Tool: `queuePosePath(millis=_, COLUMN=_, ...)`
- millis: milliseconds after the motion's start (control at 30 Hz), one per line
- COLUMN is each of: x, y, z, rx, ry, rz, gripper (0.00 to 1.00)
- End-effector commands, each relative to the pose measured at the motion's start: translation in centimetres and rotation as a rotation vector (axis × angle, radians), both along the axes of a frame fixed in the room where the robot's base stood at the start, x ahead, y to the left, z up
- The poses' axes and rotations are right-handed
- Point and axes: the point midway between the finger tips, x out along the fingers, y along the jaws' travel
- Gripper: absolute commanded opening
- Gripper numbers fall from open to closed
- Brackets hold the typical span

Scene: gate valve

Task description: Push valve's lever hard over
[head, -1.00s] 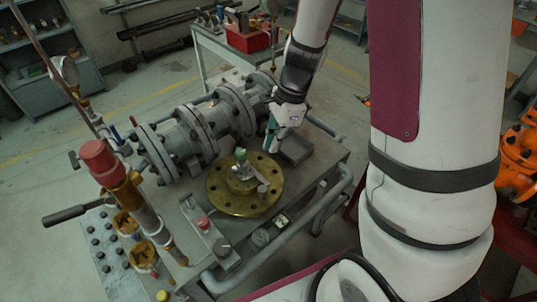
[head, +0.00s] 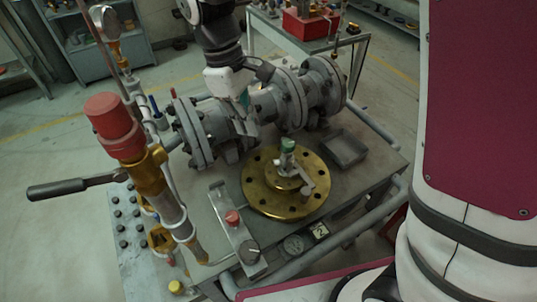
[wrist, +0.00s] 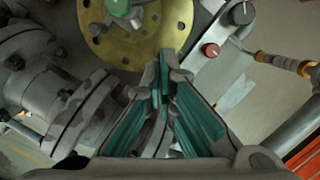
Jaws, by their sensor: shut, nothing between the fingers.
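A round brass flange (head: 262,198) lies on the bench top, with a green-capped stem (head: 287,146) standing at its middle. A short pale lever (head: 308,185) reaches from the stem toward the flange's right rim. In the wrist view the flange (wrist: 108,45) and green cap (wrist: 118,5) are at the top, the cap cut off by the edge. My gripper (head: 244,98) hangs over the grey flanged pipe, behind and left of the stem and apart from it. Its teal fingers (wrist: 163,62) are shut with nothing between them.
The grey flanged pipe (head: 265,100) runs behind the brass flange. A red-topped gold column (head: 150,175) with a dark handle (head: 58,188) stands at left. A grey tray (head: 344,149) lies right of the flange. A block with a red button (head: 232,217) is at front.

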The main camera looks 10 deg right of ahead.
Motion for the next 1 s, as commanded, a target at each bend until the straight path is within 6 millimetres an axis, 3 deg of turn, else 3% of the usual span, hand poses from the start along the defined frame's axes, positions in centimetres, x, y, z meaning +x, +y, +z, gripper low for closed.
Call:
queuePosePath(millis=100, x=0.5, y=1.1, z=0.1, rx=-0.020, ry=0.009, rz=0.183, gripper=0.00)
queuePosePath(millis=267, x=0.4, y=1.3, z=-0.1, rx=-0.030, ry=0.017, rz=0.252, gripper=0.00)
queuePosePath(millis=467, x=0.1, y=0.6, z=-2.8, rx=-0.030, ry=0.020, rz=0.247, gripper=0.00)
queuePosePath(millis=833, x=-0.6, y=-1.0, z=-9.7, rx=-0.029, ry=0.019, rz=0.244, gripper=0.00)
queuePosePath(millis=1000, x=-1.5, y=-3.4, z=-9.3, rx=-0.028, ry=0.016, rz=0.241, gripper=0.00)
